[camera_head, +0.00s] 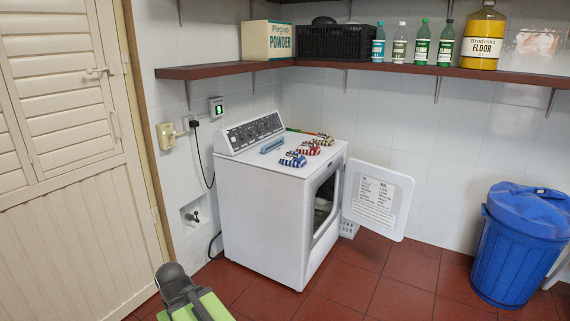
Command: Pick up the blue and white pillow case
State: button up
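The blue and white pillow case (292,160) appears to be the striped, rolled cloth at the front edge of the white washing machine's top (242,168). A red and white rolled cloth (310,149) lies just behind it, and a smaller, partly hidden yellowish and red one lies behind that. A grey and lime-green part at the bottom edge looks like a piece of my arm. It is well apart from the cloths. No fingertips of my gripper show.
A light blue item (272,145) lies on the machine top. A brown shelf (390,68) with bottles and a black crate (340,42) hangs above. A blue bin (520,245) stands right. Red floor in front is clear.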

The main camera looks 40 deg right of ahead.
aim_at(292, 159)
jog(key=z, duration=0.7)
jog(key=i, duration=0.95)
jog(key=z, duration=0.75)
jog(key=i, duration=1.1)
jog(key=u, duration=0.65)
jog(key=i, duration=1.15)
jog(key=u, duration=0.85)
